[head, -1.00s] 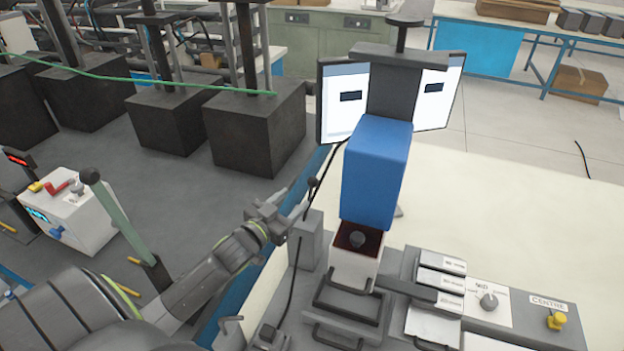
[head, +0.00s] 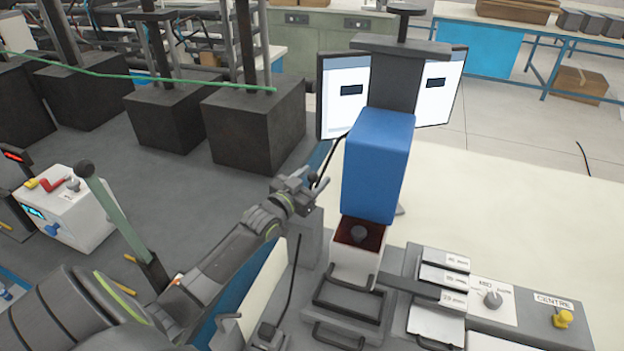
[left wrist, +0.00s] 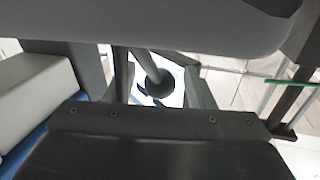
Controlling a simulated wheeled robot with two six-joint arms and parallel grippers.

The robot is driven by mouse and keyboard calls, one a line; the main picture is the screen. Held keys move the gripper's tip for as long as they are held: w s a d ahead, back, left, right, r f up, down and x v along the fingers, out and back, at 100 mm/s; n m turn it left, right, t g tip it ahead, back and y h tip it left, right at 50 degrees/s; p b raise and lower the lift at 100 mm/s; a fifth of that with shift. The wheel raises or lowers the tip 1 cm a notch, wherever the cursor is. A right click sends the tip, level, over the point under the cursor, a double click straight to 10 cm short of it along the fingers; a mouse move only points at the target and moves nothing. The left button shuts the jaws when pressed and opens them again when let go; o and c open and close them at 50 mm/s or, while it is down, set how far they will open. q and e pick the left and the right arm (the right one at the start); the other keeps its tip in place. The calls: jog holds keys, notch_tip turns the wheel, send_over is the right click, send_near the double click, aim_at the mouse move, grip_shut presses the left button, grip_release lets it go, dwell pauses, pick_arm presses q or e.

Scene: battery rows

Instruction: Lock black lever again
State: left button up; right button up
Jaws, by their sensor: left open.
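My left gripper (head: 308,190) is open beside the blue machine housing (head: 376,165), above a grey block on the bench. In the head view the black lever cannot be told apart from the gripper and a black cable there. In the left wrist view a dark round knob (left wrist: 160,82) on a grey rod shows between the large grey gripper parts. I take it for the black lever's end; whether the fingers touch it cannot be told. My right gripper is out of view.
A red-lined white holder (head: 356,255) with a dark knob stands under the blue housing. A control panel (head: 490,300) lies to its right. A green lever with a black knob (head: 85,168) stands at the left. Two screens are behind the housing.

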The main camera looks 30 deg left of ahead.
pick_arm(q)
grip_shut()
